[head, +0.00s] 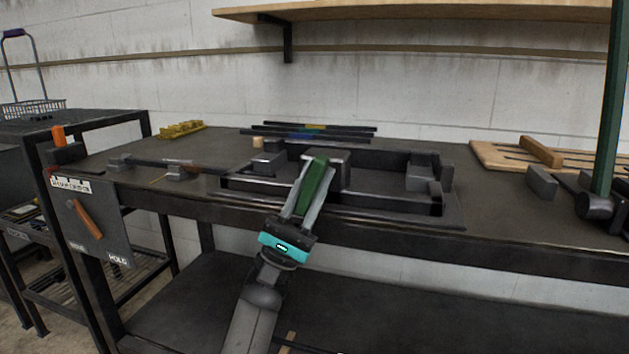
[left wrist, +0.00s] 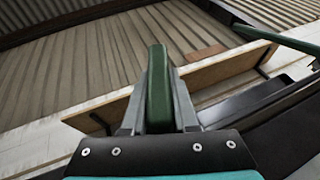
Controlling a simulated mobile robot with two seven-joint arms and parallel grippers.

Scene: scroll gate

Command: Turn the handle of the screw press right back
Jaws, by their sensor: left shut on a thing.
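A green handle (head: 314,178) stands at the front of a dark rectangular frame (head: 390,208) on the workbench. My left gripper (head: 304,200) reaches up from below and is shut on this handle, one finger along each side. In the left wrist view the handle (left wrist: 158,85) lies between the two fingers and sticks out past their tips. A dark block (head: 340,168) is just right of the handle's top end. How the handle joins the press is hidden. My right gripper is not in view.
A tall green lever (head: 610,100) rises at the right edge by a wooden board (head: 490,152). Several bars (head: 310,132) lie behind the frame. At the left, a hanging panel (head: 92,225) has an orange handle (head: 88,218). A shelf (head: 420,10) hangs above.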

